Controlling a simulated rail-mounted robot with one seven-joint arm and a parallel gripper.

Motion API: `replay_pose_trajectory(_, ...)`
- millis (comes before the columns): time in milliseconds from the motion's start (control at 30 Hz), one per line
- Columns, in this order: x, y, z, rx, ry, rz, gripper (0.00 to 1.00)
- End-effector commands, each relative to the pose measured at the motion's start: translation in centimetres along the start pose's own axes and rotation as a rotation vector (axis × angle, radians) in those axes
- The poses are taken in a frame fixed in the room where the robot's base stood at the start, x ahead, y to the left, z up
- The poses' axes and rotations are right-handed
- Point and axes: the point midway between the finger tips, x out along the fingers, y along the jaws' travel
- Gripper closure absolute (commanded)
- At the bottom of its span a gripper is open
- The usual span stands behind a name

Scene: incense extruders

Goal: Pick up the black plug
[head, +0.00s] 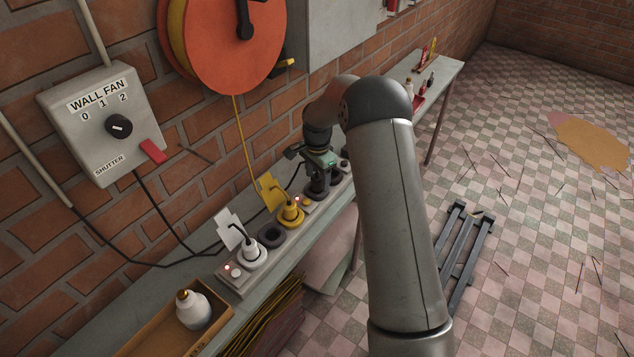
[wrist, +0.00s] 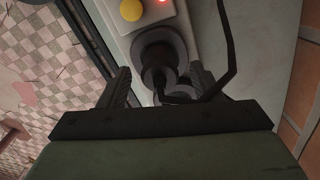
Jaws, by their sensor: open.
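The black plug (wrist: 158,76) sits upright in a round dark socket (wrist: 174,42) on the grey socket strip (wrist: 187,12) in the wrist view. Its black cord leaves toward the right and bends up. In the head view the plug (head: 319,184) shows just below my gripper (head: 310,156), partly hidden by it. My gripper (wrist: 160,70) is open, with one dark finger on each side of the plug in the wrist view. I cannot tell whether either finger touches it.
A yellow plug (head: 290,214) with a yellow tag and a white plug (head: 251,254) with a white tag sit on the same strip, with an empty socket (head: 271,236) between them. The brick wall (head: 190,170) runs close behind. A tray (head: 150,339) holds a bottle (head: 193,310).

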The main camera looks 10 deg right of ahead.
Motion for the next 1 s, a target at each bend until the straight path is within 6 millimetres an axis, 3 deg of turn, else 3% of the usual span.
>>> replay_pose_trajectory(133, 0.0, 0.0, 0.0, 0.0, 0.0, 0.0, 0.41)
replay_pose_trajectory(300, 0.0, 0.0, 0.0, 0.0, 0.0, 0.0, 0.88)
replay_pose_trajectory(733, -0.6, -0.1, 0.0, -0.001, 0.002, -0.001, 0.9)
replay_pose_trajectory(933, -3.1, -0.1, 0.0, -0.002, 0.003, -0.005, 0.9)
replay_pose_trajectory(1000, -4.3, 0.7, 0.7, -0.003, 0.002, -0.004, 0.9)
